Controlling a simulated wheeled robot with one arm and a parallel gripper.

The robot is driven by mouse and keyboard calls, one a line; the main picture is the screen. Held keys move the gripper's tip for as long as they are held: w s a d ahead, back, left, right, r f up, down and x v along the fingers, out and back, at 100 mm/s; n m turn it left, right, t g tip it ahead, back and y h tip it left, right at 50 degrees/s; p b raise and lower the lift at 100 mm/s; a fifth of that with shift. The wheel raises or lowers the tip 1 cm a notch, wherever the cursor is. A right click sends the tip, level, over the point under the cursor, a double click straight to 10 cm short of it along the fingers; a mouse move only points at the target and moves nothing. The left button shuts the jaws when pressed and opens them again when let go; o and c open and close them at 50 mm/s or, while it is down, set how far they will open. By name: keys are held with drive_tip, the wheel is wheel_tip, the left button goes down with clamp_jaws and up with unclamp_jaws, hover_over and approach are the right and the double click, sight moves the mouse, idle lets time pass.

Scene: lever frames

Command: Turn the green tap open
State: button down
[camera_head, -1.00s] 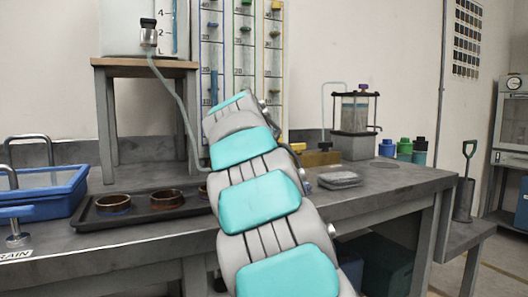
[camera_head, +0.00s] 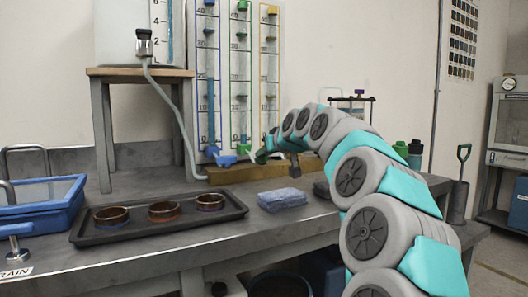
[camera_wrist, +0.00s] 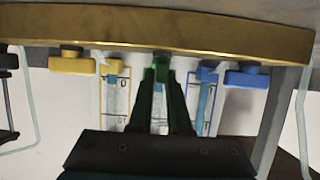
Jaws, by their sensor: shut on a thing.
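The green tap (camera_wrist: 161,72) sits in the middle of the brass bar (camera_wrist: 225,32) in the wrist view, which shows the panel upside down. My gripper (camera_wrist: 161,80) is shut on this tap, with a finger on each side that hides most of the handle. In the head view my gripper (camera_head: 268,154) reaches in from the right, low in front of the tube panel. A bit of green (camera_head: 243,149) shows above the brass bar (camera_head: 240,172) there. How far the tap is turned cannot be told.
A blue tap (camera_wrist: 247,76) and a yellow tap (camera_wrist: 72,62) flank the green one closely. A tray (camera_head: 150,228) with several brown rings and a blue pad (camera_head: 282,199) lie on the bench in front. A clear hose (camera_head: 180,120) hangs to the left.

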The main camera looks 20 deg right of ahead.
drive_tip(key=shift+n+y, duration=0.3)
drive_tip(key=shift+y, duration=0.1)
drive_tip(key=c, duration=0.9)
unclamp_jaws()
drive_tip(key=shift+o, duration=0.2)
drive_tip(key=shift+s, duration=0.1)
drive_tip(key=v, duration=0.7)
drive_tip(key=shift+s, duration=0.25)
drive_tip(key=shift+r, duration=0.2)
